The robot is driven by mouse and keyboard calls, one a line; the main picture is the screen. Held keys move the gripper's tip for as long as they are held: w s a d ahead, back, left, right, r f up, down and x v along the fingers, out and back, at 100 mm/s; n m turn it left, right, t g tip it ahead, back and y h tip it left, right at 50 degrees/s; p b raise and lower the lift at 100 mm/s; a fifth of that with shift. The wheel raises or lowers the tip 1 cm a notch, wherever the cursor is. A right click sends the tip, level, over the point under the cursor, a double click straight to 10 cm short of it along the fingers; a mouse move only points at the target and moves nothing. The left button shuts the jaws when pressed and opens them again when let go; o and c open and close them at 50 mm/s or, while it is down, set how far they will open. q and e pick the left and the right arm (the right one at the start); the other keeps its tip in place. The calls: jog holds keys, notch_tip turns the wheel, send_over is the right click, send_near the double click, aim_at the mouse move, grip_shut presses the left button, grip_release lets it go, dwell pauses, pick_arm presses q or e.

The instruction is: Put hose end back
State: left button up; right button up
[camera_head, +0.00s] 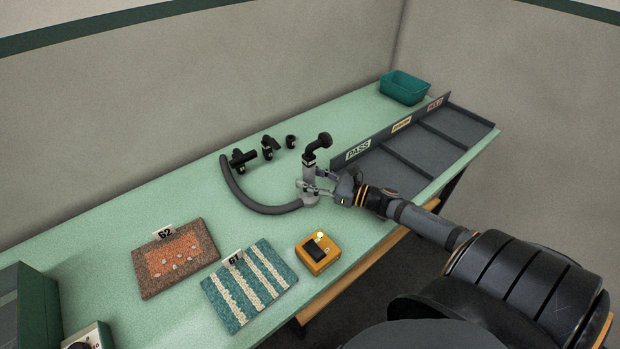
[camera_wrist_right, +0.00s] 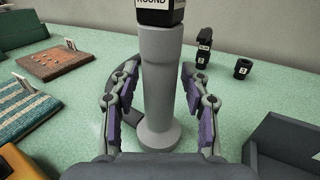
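A grey hose (camera_head: 262,206) lies curved on the green table. One end reaches a black fitting at the back, and the other reaches the foot of a grey upright handle (camera_head: 309,178). A black elbow nozzle (camera_head: 317,148) tops this handle. In the right wrist view, the grey handle (camera_wrist_right: 160,85) stands upright on a flared foot, under a black block labelled "ROUND" (camera_wrist_right: 160,12). My right gripper (camera_head: 316,186) has its fingers on either side of the handle. The wrist view shows narrow gaps beside the handle between the finger pads (camera_wrist_right: 160,100). My left gripper is out of view.
Black fittings (camera_head: 268,150) stand behind the hose. A grey divided tray (camera_head: 425,143) and teal bin (camera_head: 405,88) are at the right.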

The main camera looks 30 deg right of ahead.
jog(key=shift+r, duration=0.2)
jog(key=shift+s+d+p, duration=0.2)
jog(key=shift+s+p, duration=0.15)
jog(key=shift+p, duration=0.1)
jog(key=p+v, duration=0.5)
jog(key=v, duration=0.6)
jog(key=shift+s, duration=0.15)
jog(key=shift+f, duration=0.1)
